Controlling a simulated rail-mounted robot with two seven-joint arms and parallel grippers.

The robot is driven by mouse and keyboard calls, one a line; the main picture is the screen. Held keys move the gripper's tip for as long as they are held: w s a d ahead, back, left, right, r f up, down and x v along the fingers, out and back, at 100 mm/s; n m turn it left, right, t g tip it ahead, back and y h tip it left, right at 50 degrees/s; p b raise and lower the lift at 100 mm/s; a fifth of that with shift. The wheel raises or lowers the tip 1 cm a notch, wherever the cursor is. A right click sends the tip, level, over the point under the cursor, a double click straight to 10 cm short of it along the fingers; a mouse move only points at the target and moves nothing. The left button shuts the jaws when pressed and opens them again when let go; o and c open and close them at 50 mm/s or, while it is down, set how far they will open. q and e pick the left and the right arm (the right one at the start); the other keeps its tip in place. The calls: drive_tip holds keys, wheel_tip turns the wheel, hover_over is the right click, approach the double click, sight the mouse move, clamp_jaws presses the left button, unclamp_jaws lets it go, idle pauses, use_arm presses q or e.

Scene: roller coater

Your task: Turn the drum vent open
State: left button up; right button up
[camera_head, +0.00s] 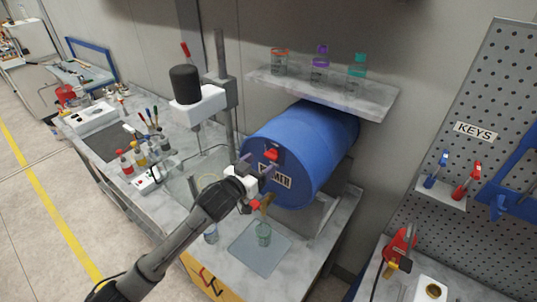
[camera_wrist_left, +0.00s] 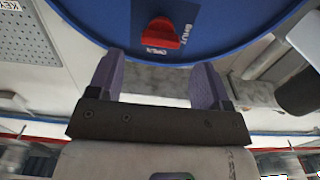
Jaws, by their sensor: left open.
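The blue drum (camera_head: 318,150) lies on its side in a cradle on the bench. Its red vent (camera_head: 271,154) is on the upper part of the drum's front face. In the left wrist view the red vent (camera_wrist_left: 161,33) sits beside OPEN and SHUT lettering; I cannot tell which mark it points to. My left gripper (camera_head: 257,165) is in front of the drum face, with purple fingers spread. In the wrist view the left gripper (camera_wrist_left: 158,78) is open and empty, and the vent lies beyond the fingertips, not between them. My right gripper is not in view.
A shelf (camera_head: 375,98) with several jars overhangs the drum. A mixer (camera_head: 195,95) and small bottles stand to the left. Below the drum's brass tap (camera_head: 266,200) stands a glass beaker (camera_head: 264,234). A pegboard (camera_head: 500,100) is at right.

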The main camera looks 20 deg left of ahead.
sight(269, 157)
use_arm(q)
drive_tip(key=shift+p+x, duration=0.4)
drive_tip(key=shift+x, duration=2.05)
drive_tip(key=shift+c, duration=0.4)
drive_tip(key=c, duration=0.8)
drive_tip(key=shift+c, duration=0.2)
